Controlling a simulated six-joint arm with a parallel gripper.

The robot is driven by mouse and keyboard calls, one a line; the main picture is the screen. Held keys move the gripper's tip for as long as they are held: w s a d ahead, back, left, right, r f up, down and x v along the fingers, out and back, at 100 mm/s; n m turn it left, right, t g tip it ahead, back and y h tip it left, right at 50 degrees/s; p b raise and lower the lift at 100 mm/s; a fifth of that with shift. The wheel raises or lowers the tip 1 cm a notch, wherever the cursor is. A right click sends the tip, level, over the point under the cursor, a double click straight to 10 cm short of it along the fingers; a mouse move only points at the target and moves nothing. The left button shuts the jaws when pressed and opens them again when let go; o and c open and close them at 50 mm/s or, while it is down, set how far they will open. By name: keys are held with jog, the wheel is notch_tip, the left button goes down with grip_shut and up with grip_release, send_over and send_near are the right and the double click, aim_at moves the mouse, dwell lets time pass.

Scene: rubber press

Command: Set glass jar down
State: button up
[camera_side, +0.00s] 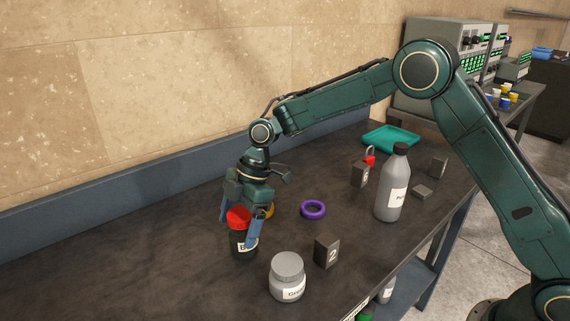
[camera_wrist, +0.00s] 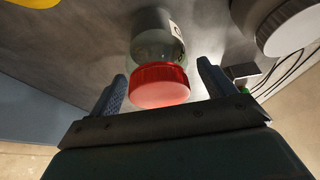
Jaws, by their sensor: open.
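The glass jar (camera_side: 243,243) has a dark body, a white label and a red lid. In the side view it stands upright on the dark table. My gripper (camera_side: 238,229) points down over it, with a blue finger on each side of the jar. In the wrist view the red lid and clear glass body of the jar (camera_wrist: 160,85) lie between my fingertips (camera_wrist: 161,78). Gaps show between the lid and both fingers, so my gripper is open around it.
A grey jar (camera_side: 287,278) and a black block marked 2 (camera_side: 327,251) stand close on the right. A yellow ring (camera_side: 270,210) is behind my gripper. The table's left side is clear.

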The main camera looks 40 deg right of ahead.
jog(key=v, duration=1.2)
jog(key=shift+d, duration=0.1)
dwell(0.4)
jog(key=s+d+r+m+t+h, duration=0.1)
jog(key=s+d+r+m+t, duration=0.1)
jog(key=s+d+r+m, duration=0.4)
jog(key=s+d+r+m+t+h, duration=0.15)
jog(key=s+r, duration=0.25)
jog(key=s, duration=0.4)
jog(key=s+d+f+m, duration=0.1)
jog(key=s+d+m, duration=0.2)
jog(key=s, duration=0.3)
jog(key=s+d+f+m+t+h, duration=0.1)
jog(key=s+d+m, duration=0.2)
jog(key=s, duration=0.3)
jog(key=s+d+f+m+t+h, duration=0.1)
jog(key=s+d+f+m, duration=0.1)
jog(key=s, duration=0.5)
jog(key=shift+d+m, duration=0.75)
jog(key=shift+m, duration=0.5)
